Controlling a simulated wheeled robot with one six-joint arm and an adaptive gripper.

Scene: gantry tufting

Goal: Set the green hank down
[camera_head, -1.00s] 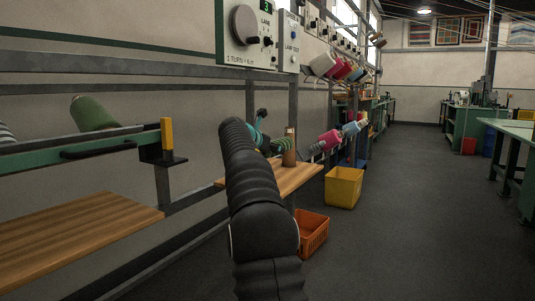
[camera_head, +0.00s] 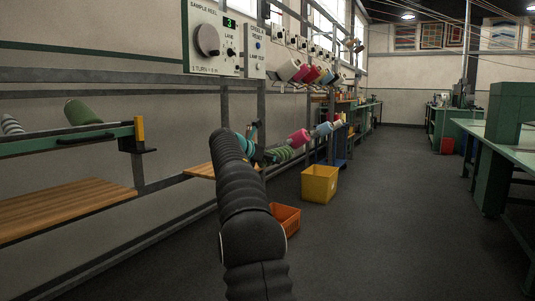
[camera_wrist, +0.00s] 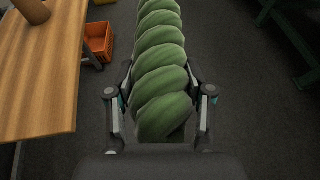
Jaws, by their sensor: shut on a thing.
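The green hank (camera_wrist: 162,78) is a thick twisted skein. In the wrist view it runs from between my fingers up past the top edge. My gripper (camera_wrist: 160,98) is shut on it, one finger on each side. In the head view the green hank (camera_head: 283,154) shows just right of my arm, above the floor. My gripper (camera_head: 254,136) is partly hidden there behind my dark arm.
A wooden shelf (camera_wrist: 40,75) with a brown post (camera_wrist: 32,10) lies left of the hank. An orange crate (camera_head: 286,218) and yellow bin (camera_head: 319,184) stand on the floor. Another wooden shelf (camera_head: 60,207) is at left.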

